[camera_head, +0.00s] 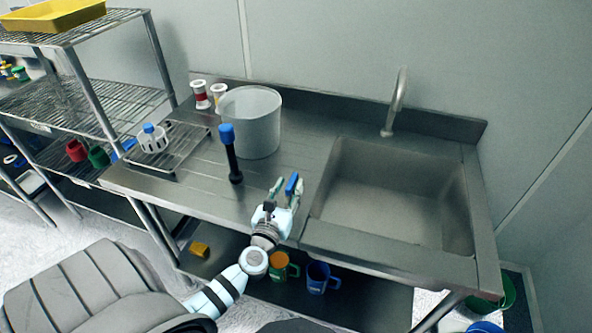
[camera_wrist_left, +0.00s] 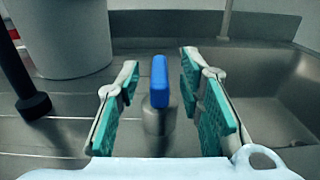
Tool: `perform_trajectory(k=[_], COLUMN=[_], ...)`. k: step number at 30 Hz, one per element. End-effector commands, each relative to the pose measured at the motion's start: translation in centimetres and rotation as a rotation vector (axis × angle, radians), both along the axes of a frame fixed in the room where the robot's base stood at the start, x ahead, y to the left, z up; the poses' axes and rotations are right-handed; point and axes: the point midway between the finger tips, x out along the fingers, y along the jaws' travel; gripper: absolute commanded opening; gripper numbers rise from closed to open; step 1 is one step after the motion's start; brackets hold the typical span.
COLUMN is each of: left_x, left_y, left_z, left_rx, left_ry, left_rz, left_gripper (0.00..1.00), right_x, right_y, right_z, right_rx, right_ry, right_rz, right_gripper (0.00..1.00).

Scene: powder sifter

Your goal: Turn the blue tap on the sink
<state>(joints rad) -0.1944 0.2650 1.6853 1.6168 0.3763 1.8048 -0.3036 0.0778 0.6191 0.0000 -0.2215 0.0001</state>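The blue tap handle (camera_head: 292,184) stands on the steel counter at the left edge of the sink (camera_head: 375,200). In the left wrist view the blue handle (camera_wrist_left: 160,80) sits upright on a short metal stem, between my two fingers and a little beyond them. My left gripper (camera_head: 286,188) is open and empty, with a gap on both sides of the handle; its teal finger pads also show in the left wrist view (camera_wrist_left: 160,95). The curved spout (camera_head: 397,100) rises behind the basin. My right gripper is out of view.
A large white bucket (camera_head: 252,125) and a black cylinder with a blue top (camera_head: 231,155) stand left of the tap. A rack with a white container (camera_head: 153,140) is farther left. Mugs, one of them blue (camera_head: 318,276), sit on the lower shelf.

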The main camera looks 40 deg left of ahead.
Motion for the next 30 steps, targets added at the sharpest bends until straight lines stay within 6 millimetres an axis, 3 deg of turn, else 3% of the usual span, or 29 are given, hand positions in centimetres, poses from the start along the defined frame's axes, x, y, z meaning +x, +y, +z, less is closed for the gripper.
perform_trajectory(k=[3, 9, 19, 20, 26, 30], left_x=[2.8, 5.6, 6.3, 6.3, 6.3, 6.2], left_y=[1.0, 2.0, 2.2, 2.2, 2.2, 2.2], left_z=[0.0, -0.1, -0.1, -0.1, -0.1, -0.1], left_rx=[0.002, 0.003, 0.003, 0.003, 0.004, 0.004], left_ry=[-0.002, 0.000, 0.001, 0.001, 0.001, 0.001], left_rz=[0.001, 0.000, -0.002, -0.002, -0.001, -0.001], left_gripper=[0.34, 0.34, 0.34, 0.33, 0.01, 0.00], right_x=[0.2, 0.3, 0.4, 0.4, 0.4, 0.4], right_y=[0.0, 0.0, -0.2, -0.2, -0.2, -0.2], right_z=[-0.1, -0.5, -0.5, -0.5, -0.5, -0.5], right_rx=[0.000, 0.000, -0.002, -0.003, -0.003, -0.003], right_ry=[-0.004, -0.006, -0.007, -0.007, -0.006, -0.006], right_rz=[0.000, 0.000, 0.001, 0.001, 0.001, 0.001], right_gripper=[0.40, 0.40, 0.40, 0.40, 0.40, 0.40])
